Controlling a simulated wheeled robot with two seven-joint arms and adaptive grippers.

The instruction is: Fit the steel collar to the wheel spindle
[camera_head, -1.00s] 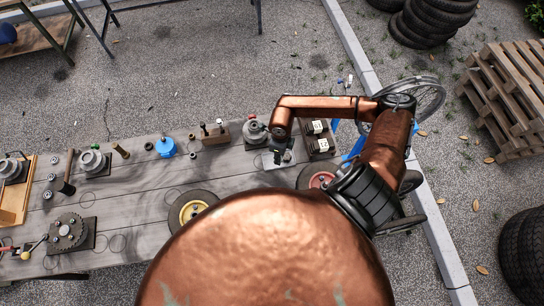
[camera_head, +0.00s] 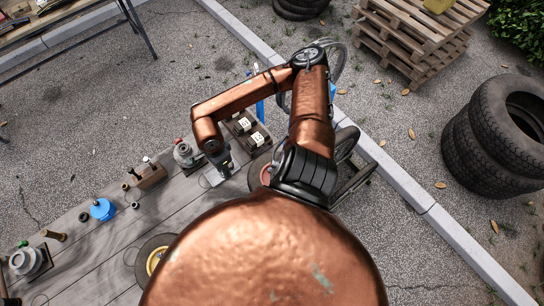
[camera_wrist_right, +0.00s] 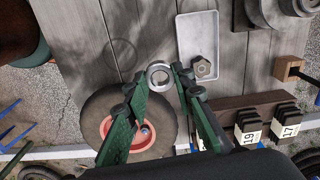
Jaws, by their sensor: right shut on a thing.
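My right gripper (camera_wrist_right: 154,78) is shut on the steel collar (camera_wrist_right: 160,76), a bright ring held between its green fingertips in the right wrist view. The wheel (camera_wrist_right: 97,112) with a red hub lies just beside and partly under the fingers; its spindle (camera_wrist_right: 147,131) shows near the hub, apart from the collar. In the head view my right gripper (camera_head: 223,166) is over the bench by the small tray, left of the red-hubbed wheel (camera_head: 262,172); the collar cannot be made out there. My left gripper is not in view.
A grey tray (camera_wrist_right: 197,22) holds a hex nut (camera_wrist_right: 203,68). Numbered black blocks (camera_head: 243,125) stand beyond the gripper. A yellow-hubbed wheel (camera_head: 157,262), a blue piece (camera_head: 102,209) and a wooden block (camera_head: 151,177) are further left on the bench (camera_head: 105,253).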

